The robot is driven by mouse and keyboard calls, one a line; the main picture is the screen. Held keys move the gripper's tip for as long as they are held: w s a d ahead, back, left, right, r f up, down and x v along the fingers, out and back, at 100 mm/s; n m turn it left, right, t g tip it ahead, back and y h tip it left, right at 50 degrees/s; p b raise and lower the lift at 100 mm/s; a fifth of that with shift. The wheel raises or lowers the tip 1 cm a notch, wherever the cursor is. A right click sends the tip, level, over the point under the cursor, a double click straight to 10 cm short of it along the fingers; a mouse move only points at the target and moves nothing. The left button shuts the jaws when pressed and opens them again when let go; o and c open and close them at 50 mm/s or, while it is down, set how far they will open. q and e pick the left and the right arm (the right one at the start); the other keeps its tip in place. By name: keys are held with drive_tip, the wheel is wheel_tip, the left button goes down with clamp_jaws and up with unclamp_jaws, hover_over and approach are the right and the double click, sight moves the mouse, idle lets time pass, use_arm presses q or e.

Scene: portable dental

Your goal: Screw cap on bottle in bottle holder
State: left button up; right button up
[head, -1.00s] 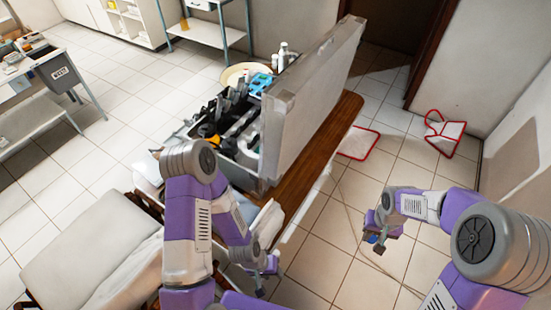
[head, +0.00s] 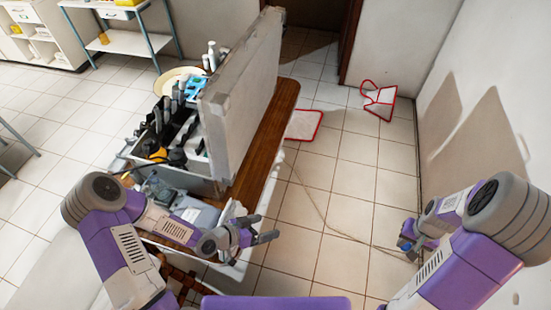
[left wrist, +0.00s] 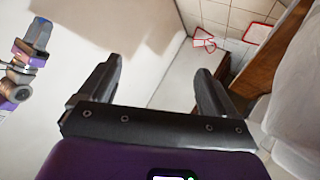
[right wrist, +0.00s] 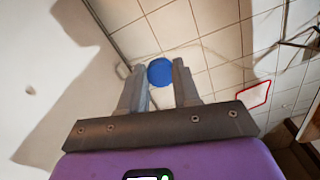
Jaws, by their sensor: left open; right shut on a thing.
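In the head view, my left gripper (head: 262,230) is open and empty beside the wooden table's front end. Its open fingers also show in the left wrist view (left wrist: 158,85), with nothing between them. My right gripper (head: 408,240) is at the right, out over the floor. In the right wrist view, its fingers (right wrist: 160,85) are shut on a round blue cap (right wrist: 160,71), held at the tips. The cap is a small blue patch in the head view (head: 404,244). I cannot clearly make out the bottle or bottle holder.
An open case with a raised grey lid (head: 245,90) and dental tools stands on the wooden table (head: 262,150). A cream basin (head: 176,78) and white bottles (head: 211,56) are behind it. The right wall (head: 455,130) is close.

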use_arm(q)
drive_tip(key=w+a+r+m+t+h, duration=0.1)
drive_tip(key=w+a+r+m+t, duration=0.25)
drive_tip(key=w+a+r, duration=0.2)
use_arm(e)
drive_tip(key=s+d, duration=1.1)
drive_tip(key=w+a+f+n+b, duration=0.3)
drive_tip(key=w+f+n+b, duration=0.1)
drive_tip(key=w+f+b, duration=0.6)
use_arm(q)
drive_tip(key=n+t+y+b, duration=0.4)
drive_tip(key=n+y, duration=0.6)
drive_tip(key=y, duration=0.1)
approach(156, 192)
drive_tip(key=x, duration=0.5)
drive_tip(key=shift+w+d, duration=0.3)
drive_tip(key=shift+a+n, duration=0.15)
drive_tip(key=shift+n, duration=0.1)
use_arm(e)
drive_tip(key=w+a, duration=0.4)
drive_tip(key=a, duration=0.6)
drive_tip(key=w+a+n, duration=0.1)
drive_tip(key=w+a, duration=0.2)
drive_tip(key=a, duration=0.7)
drive_tip(key=w+a+n, duration=0.1)
drive_tip(key=w+a, duration=0.3)
drive_tip(key=a, duration=0.6)
drive_tip(key=shift+w+f, duration=0.2)
drive_tip(key=shift+w, duration=0.1)
